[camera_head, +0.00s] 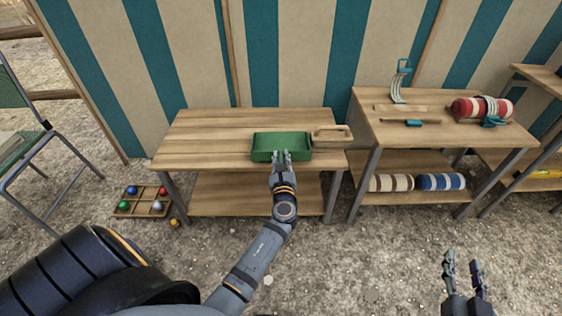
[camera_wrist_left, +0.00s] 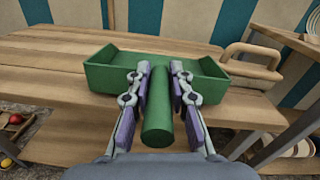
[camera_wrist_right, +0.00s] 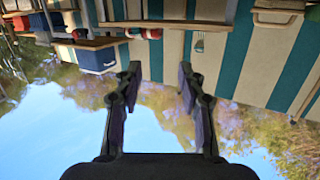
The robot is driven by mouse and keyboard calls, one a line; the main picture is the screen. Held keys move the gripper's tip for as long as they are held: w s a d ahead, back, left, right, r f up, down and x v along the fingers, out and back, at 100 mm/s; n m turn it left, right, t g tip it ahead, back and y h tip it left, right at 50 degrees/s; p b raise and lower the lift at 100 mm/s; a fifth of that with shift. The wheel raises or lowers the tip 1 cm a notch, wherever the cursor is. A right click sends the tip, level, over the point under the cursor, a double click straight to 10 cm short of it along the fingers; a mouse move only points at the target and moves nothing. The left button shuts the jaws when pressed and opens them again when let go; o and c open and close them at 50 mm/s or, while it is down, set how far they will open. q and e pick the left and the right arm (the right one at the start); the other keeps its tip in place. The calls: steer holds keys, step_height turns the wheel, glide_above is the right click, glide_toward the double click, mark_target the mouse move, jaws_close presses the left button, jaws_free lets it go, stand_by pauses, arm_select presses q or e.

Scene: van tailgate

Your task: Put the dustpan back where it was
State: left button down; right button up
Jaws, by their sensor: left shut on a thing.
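The green dustpan (camera_head: 282,140) is at the front edge of the left wooden table (camera_head: 205,130), its handle toward me. My left gripper (camera_head: 281,157) is shut on the handle. In the left wrist view the dustpan's tray (camera_wrist_left: 160,66) is level and its round handle (camera_wrist_left: 158,118) lies between the left gripper's fingers (camera_wrist_left: 160,85). I cannot tell whether the tray rests on the tabletop or hovers just above it. My right gripper (camera_head: 463,272) is open and empty, low at the right; its fingers (camera_wrist_right: 158,85) are wide apart in the right wrist view.
A light wooden handled object (camera_head: 332,137) lies just right of the dustpan. The table's left half is bare. A second table (camera_head: 430,134) at right carries a red roll (camera_head: 480,107) and small tools. A box of colored balls (camera_head: 142,203) sits on the ground at left.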

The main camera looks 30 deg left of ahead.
arm_select(q)
steer(key=shift+f+b, duration=0.45)
steer(key=c, duration=1.2)
jaws_free()
arm_select(e)
step_height(320, 180, up, 10)
steer(key=t, duration=0.4)
steer(key=shift+w+f, duration=0.2)
steer(key=shift+w, duration=0.25)
steer(key=shift+a, duration=0.1)
